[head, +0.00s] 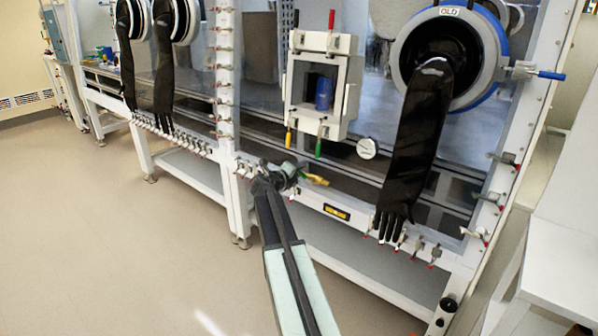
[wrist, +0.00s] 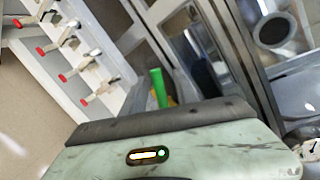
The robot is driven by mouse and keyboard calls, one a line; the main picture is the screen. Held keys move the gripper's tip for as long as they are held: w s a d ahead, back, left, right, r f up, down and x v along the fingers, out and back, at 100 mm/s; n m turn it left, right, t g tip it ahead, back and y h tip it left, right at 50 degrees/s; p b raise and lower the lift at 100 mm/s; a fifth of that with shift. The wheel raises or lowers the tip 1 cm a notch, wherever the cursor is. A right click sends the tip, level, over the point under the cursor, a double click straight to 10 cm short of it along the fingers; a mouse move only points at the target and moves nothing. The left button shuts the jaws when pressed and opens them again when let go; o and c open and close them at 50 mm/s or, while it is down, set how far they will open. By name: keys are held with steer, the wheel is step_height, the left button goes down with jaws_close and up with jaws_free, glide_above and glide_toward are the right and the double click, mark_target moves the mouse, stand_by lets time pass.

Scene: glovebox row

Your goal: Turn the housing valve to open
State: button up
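My gripper (head: 290,178) is at the glovebox front, just below the framed white housing. A yellow lever-like part (head: 316,179), possibly the housing valve, shows right beside my gripper's tip. I cannot tell whether they touch. In the wrist view, a green handle (wrist: 158,88) stands up beyond the dark edge of my gripper, with a bit of yellow beside it. My gripper's fingertips are hidden there, so its opening does not show.
A blue cylinder (head: 323,94) stands in the housing. A round white gauge (head: 367,148) is to its lower right. A black glove (head: 412,150) hangs from the right port. Red-tipped clamps (head: 222,85) line the frame. The floor (head: 120,240) at left is clear.

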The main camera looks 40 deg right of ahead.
steer(key=shift+w, duration=0.15)
steer(key=p+v, duration=0.2)
steer(key=v, duration=0.6)
steer(key=shift+f, duration=0.15)
